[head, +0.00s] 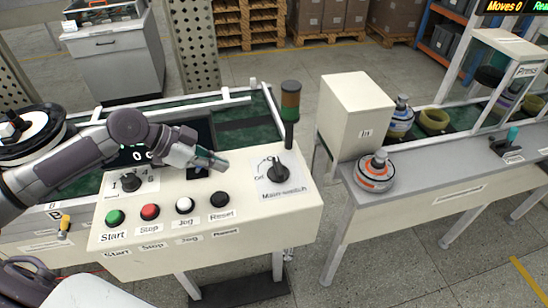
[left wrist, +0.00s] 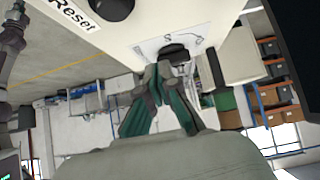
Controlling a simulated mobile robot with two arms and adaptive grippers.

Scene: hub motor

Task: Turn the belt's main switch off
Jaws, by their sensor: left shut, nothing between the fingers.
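The main switch (head: 278,172) is a black rotary knob on a white label plate at the right end of the cream control panel (head: 180,240). Its handle points roughly upward in the head view, leaning slightly left; the small position marks are too blurred to read surely. My left gripper (head: 224,165) is shut and empty, just left of the knob and apart from it in the head view. In the left wrist view the knob (left wrist: 174,52) sits just beyond the fingertips (left wrist: 163,72), which hide part of it; I cannot tell whether they touch. My right gripper is not in view.
Green, red, white and black buttons (head: 150,211) line the panel's front. A smaller selector knob (head: 130,181) is at its left. A signal lamp (head: 290,100) stands behind the main switch. A cream box (head: 350,112) and an orange-white motor part (head: 375,172) are on the right bench.

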